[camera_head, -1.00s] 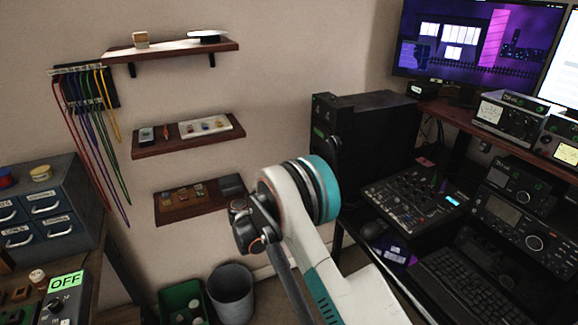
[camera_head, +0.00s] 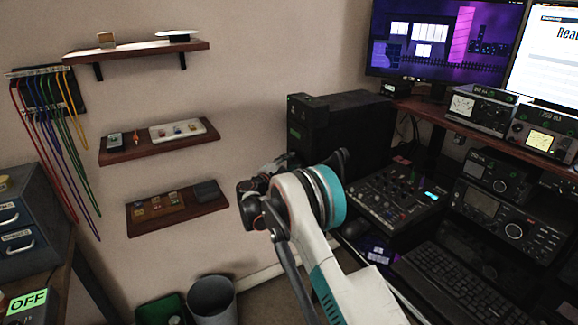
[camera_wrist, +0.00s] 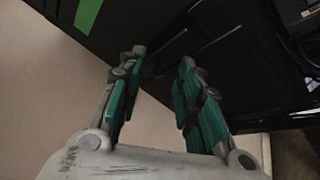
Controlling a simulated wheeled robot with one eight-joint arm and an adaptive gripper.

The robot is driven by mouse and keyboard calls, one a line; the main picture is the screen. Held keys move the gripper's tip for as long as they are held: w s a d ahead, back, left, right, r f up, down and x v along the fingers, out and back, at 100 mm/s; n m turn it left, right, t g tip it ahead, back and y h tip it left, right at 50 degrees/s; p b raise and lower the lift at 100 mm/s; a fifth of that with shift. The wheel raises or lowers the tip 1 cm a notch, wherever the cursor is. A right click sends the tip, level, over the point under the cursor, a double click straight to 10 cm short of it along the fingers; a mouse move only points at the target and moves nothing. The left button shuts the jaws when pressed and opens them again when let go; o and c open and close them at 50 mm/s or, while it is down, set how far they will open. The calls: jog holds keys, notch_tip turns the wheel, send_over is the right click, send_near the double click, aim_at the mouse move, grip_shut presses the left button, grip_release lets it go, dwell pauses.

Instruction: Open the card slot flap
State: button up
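The black tower-like case (camera_head: 345,122) stands against the wall at the left end of the desk, with small green marks on its front. In the wrist view, a large dark case (camera_wrist: 150,22) with a green label (camera_wrist: 88,14) fills the upper part. I cannot make out a card slot flap for certain; thin lines and edges show on the dark surface between and beyond the fingers. My gripper (camera_wrist: 161,60) has its two teal-padded fingers apart with nothing between them, pointing towards the dark case.
A mixer panel (camera_head: 395,195), keyboard (camera_head: 458,285) and radio units (camera_head: 495,215) crowd the desk at right. Wall shelves (camera_head: 160,145) hang at left. A grey bin (camera_head: 212,298) stands on the floor below.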

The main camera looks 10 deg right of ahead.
grip_shut()
jog(key=shift+f, duration=0.25)
dwell(0.8)
jog(key=shift+f+n+t+h, duration=0.3)
jog(key=shift+n+t+h, duration=0.2)
jog(key=shift+d+f+n+t+h, duration=0.1)
jog(key=shift+f+n+t+h, duration=0.25)
jog(key=shift+n+t, duration=0.3)
jog(key=shift+f+n+t+h, duration=0.35)
jog(key=shift+n+t, duration=0.1)
jog(key=shift+t, duration=0.4)
grip_release()
